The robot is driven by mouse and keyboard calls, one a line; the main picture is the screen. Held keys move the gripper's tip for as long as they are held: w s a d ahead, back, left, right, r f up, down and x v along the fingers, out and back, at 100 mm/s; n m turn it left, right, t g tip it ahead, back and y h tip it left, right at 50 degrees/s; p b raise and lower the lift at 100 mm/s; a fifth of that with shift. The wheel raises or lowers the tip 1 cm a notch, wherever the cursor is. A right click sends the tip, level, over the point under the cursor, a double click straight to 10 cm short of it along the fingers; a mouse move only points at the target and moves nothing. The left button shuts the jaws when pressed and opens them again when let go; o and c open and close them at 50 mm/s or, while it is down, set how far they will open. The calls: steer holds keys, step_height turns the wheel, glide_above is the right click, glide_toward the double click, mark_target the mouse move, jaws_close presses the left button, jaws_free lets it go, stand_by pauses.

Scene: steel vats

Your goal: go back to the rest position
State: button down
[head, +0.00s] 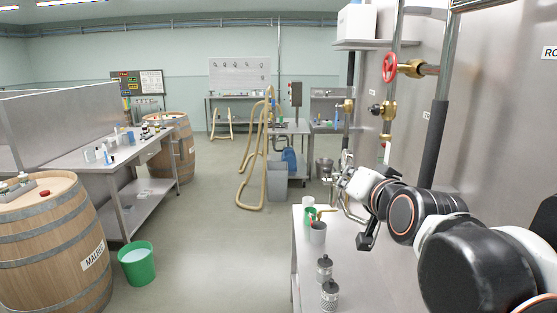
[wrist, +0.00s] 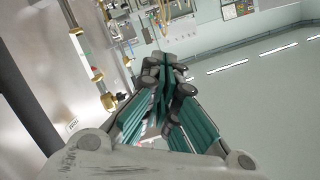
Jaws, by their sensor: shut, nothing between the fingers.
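My gripper (wrist: 167,64) is shut and empty in the wrist view, its dark fingertips together and the green-lined fingers running back from them. In the head view my arm reaches in from the right, and my gripper (head: 344,172) is raised above the far part of the narrow steel bench (head: 299,262), beside the steel wall. It touches nothing that I can see. Its fingers are small and partly hidden there by the wrist.
A red valve wheel (head: 389,67) and brass fittings (head: 412,68) stick out of the wall near my arm. Steel canisters (head: 330,294), a grey cup (head: 317,234) and a green cup (head: 310,214) stand on the bench. The floor left of it is open.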

steer(key=s+d+f+n+g+h+b, duration=0.1)
steer(key=s+f+g, duration=0.3)
steer(key=s+f, duration=0.6)
steer(key=s+d+f+n+g+b, duration=0.4)
steer(key=s+f, duration=0.6)
steer(key=f, duration=0.6)
steer(key=shift+s+h, duration=0.2)
steer(key=shift+h, duration=0.2)
